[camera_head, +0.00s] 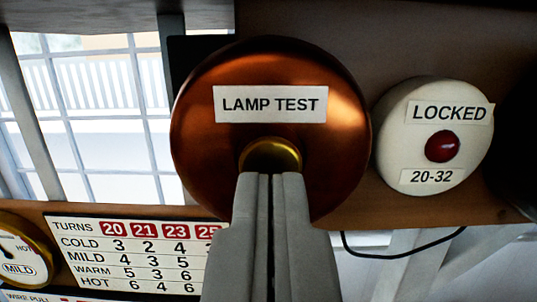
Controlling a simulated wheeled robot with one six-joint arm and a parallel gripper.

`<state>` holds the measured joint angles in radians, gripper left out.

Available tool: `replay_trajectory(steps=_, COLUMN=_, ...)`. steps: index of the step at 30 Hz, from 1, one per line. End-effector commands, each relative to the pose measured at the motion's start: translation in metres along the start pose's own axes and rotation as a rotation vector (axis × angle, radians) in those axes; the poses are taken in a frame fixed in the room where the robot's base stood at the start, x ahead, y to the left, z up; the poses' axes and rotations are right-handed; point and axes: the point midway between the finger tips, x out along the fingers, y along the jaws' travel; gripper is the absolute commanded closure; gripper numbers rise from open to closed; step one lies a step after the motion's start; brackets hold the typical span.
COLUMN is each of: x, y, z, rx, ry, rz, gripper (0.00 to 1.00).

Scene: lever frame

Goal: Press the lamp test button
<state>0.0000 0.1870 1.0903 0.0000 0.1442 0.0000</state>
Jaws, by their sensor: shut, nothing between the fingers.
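The lamp test button is a small brass knob (270,152) at the middle of a round copper plate (200,130) labelled "LAMP TEST". My gripper (271,176) is shut and empty. Its fingertips are right at the lower part of the brass knob and cover some of it. I cannot tell whether the tips touch the knob or how far it is pushed in.
A white round unit (400,150) labelled "LOCKED" and "20-32", with a red lamp (442,146), is to the right. A printed turns chart (130,255) and a dial gauge (20,255) are lower left. A window (95,110) is behind. A black cable (395,255) hangs lower right.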

Motion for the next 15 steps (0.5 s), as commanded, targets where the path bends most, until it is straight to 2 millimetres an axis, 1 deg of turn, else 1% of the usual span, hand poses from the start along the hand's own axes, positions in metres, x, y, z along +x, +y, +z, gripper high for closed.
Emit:
replay_trajectory(steps=12, x=0.013, y=0.000, z=0.002, rx=0.000, ry=0.000, rz=0.000, gripper=1.00)
replay_trajectory(steps=15, x=0.012, y=0.000, z=0.002, rx=0.000, ry=0.000, rz=0.000, gripper=1.00)
